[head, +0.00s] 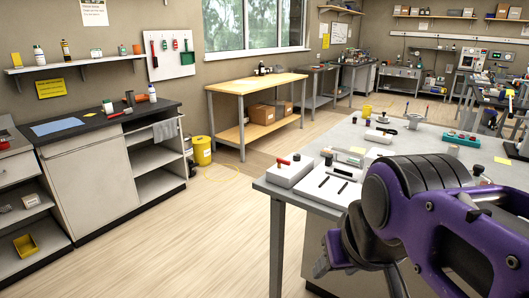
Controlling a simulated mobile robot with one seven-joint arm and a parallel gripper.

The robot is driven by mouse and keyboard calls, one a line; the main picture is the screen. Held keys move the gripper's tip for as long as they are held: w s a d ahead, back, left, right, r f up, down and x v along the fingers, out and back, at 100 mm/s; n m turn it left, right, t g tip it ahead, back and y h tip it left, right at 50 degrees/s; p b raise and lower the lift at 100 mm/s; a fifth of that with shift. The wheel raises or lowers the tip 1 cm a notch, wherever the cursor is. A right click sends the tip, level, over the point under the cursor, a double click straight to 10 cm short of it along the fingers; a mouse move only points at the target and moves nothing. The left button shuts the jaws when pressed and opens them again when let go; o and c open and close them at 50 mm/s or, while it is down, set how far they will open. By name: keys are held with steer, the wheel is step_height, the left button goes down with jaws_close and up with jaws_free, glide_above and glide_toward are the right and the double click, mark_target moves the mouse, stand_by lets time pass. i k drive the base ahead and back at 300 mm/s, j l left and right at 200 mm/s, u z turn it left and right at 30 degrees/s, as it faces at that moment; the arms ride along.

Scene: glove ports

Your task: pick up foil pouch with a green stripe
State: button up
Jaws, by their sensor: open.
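I cannot make out a foil pouch with a green stripe in the head view; items on the near workbench (300,203) are small, and my arm covers part of its right side. My purple and black arm fills the lower right of the view, in front of this bench. I cannot make out my gripper's fingertips in the picture.
The near bench holds a white block with a red knob (290,172), a yellow cup (366,111) and a teal box (461,138). A wooden table (255,84) and a dark-topped cabinet (98,128) stand beyond.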

mark_target(350, 160)
steer(key=i+j+u, duration=0.2)
steer(key=i+u, duration=0.6)
steer(key=u, duration=0.15)
steer(key=i+j+u, duration=0.1)
steer(key=i+u, duration=0.2)
steer(key=i, duration=0.25)
steer(key=i+u, duration=0.3)
steer(key=i, duration=0.2)
steer(key=i+j+z, duration=0.2)
steer(key=i, duration=0.95)
steer(key=i+l+z, duration=0.1)
steer(key=i+z, duration=0.4)
steer(key=z, duration=0.25)
steer(key=i+z, duration=0.35)
steer(key=i+l+z, duration=0.1)
steer(key=z, duration=0.3)
steer(key=i+z, duration=0.2)
steer(key=z, duration=0.15)
steer(key=i+z, duration=0.2)
steer(key=z, duration=0.2)
steer(key=i+z, duration=1.05)
steer(key=z, duration=0.2)
steer(key=i+j+z, duration=0.1)
steer(key=z, duration=0.3)
steer(key=i+j+z, duration=0.2)
steer(key=z, duration=0.2)
steer(key=i, duration=0.1)
